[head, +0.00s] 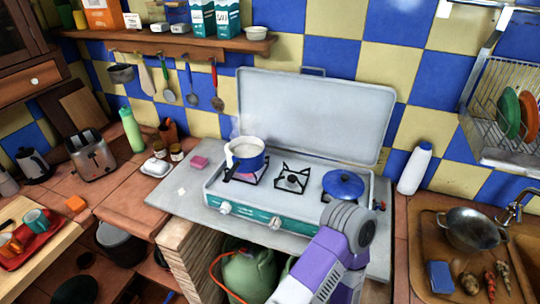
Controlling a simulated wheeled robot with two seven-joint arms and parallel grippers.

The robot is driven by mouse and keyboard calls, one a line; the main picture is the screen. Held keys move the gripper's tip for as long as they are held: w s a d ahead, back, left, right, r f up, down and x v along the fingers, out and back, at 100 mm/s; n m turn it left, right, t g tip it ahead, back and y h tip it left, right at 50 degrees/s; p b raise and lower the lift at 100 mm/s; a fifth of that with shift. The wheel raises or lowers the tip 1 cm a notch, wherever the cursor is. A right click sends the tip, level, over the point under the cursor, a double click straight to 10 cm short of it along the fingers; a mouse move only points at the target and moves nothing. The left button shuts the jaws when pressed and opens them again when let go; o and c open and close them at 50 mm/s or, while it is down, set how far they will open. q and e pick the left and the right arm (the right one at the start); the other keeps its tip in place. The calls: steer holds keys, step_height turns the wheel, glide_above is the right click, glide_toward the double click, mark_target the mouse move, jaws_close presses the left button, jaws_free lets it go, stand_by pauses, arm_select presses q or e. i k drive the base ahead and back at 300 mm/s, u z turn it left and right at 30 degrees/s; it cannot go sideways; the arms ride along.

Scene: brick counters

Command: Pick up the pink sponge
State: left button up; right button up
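The pink sponge (199,162) lies flat on the grey counter top, just left of the stove and right of a white butter dish. Nothing covers it. A purple and white link of my arm with a grey ribbed joint rises from the bottom, in front of the stove's right part, well to the right of the sponge. No gripper fingers show on it. My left gripper is not in view.
The camping stove (262,219) has its lid raised and holds a steaming blue-white pot (245,155) near the sponge and a blue lidded pan (343,185). The butter dish (156,168), jars (176,152) and toaster (92,154) stand left. A sink (440,250) is at right.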

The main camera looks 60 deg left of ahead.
mark_target(197, 161)
steer(key=z, duration=1.15)
steer(key=k, duration=2.1)
steer(key=u, duration=1.2)
